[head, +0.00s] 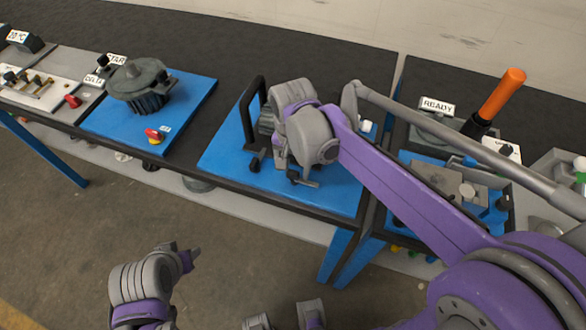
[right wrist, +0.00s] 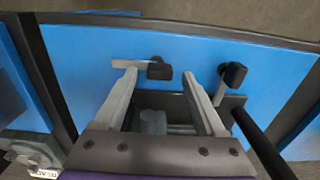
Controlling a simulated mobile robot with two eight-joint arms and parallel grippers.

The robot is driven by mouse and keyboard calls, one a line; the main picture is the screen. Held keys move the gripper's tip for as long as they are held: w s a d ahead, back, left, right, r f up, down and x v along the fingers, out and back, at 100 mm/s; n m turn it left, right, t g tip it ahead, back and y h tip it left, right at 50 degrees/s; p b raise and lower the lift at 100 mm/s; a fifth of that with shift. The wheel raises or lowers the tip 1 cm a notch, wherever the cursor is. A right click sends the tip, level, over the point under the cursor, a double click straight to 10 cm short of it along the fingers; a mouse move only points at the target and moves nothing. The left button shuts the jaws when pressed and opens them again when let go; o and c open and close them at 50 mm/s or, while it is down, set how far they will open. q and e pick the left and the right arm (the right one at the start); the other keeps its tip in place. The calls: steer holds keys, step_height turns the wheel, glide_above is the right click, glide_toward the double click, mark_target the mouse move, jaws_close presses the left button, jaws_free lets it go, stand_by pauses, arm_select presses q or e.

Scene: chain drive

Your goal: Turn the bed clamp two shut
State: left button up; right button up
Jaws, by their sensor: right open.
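Two bed clamps, each with a black knob, sit at the front edge of a grey bed on a blue mat. One (head: 304,181) has a grey bar; in the right wrist view its bar and knob (right wrist: 158,70) lie between my fingertips, the bar reaching the left finger. The other clamp (head: 254,162) shows in the right wrist view (right wrist: 234,74) just outside the right finger. I cannot tell which is clamp two. My right gripper (right wrist: 170,72) is open, pointing down over the bed. My left gripper (head: 188,259) hangs low in front of the table, its jaws unclear.
A black handle (head: 250,112) rises at the bed's left side. A motor-like grey part (head: 138,82) stands on another blue mat at left. An orange-handled lever (head: 502,94) and READY sign (head: 437,107) stand at right. The dark tabletop behind the mats is clear.

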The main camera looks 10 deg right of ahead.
steer(key=shift+f, duration=0.6)
jaws_close()
